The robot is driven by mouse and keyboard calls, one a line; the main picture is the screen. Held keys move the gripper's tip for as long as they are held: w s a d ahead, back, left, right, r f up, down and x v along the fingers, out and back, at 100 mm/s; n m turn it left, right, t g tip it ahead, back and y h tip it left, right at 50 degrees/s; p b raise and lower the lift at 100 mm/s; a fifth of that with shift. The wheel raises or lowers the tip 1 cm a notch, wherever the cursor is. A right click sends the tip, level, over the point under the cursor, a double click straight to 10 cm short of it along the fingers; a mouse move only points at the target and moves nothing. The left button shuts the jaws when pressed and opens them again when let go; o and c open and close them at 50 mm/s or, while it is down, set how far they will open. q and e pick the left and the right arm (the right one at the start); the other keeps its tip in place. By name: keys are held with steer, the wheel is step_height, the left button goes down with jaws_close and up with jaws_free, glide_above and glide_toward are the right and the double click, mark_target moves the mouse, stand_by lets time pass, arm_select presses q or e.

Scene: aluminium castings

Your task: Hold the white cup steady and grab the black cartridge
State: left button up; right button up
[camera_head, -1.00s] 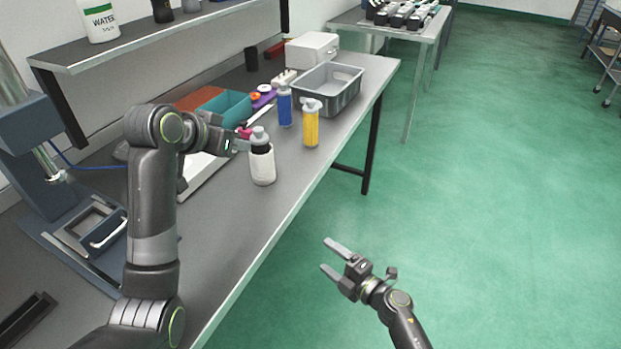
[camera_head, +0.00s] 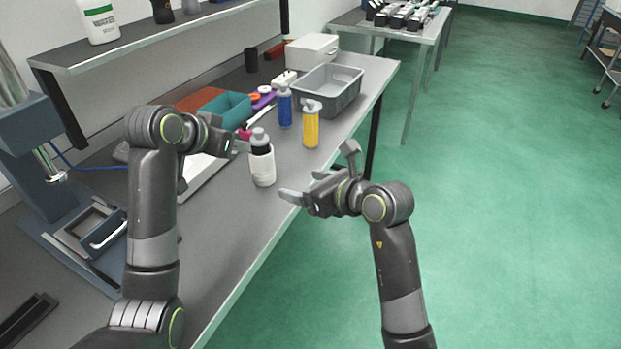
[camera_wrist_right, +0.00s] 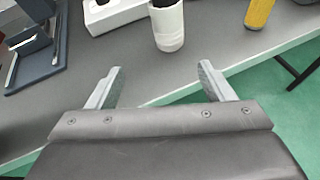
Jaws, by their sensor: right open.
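The white cup (camera_head: 262,169) stands upright on the workbench near its front edge. The black cartridge (camera_head: 261,147), with a grey top, sits in the cup's mouth. In the right wrist view the white cup (camera_wrist_right: 168,27) is beyond my open fingers, with a bit of the black cartridge (camera_wrist_right: 163,2) at the picture's top edge. My left gripper (camera_head: 241,146) is just left of the cup's upper part; whether it touches or is closed on anything is unclear. My right gripper (camera_head: 304,186) is open and empty at the bench edge, right of and nearer than the cup.
A yellow bottle (camera_head: 311,128) and a blue bottle (camera_head: 284,108) stand behind the cup to the right. A grey bin (camera_head: 345,98) is farther back. A teal box (camera_head: 232,108) and a press (camera_head: 62,185) are to the left. The bench front is clear.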

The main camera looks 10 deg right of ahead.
mark_target(269, 169)
steer(key=shift+h, duration=0.4)
steer(key=x, duration=0.5)
steer(key=r+x, duration=0.1)
steer(key=x, duration=0.5)
steer(key=w+x, duration=0.1)
steer(key=x, duration=0.4)
steer(key=shift+w+d+r, duration=0.1)
steer(key=shift+w+r, duration=0.05)
steer(key=shift+w, duration=0.1)
steer(key=c, duration=1.1)
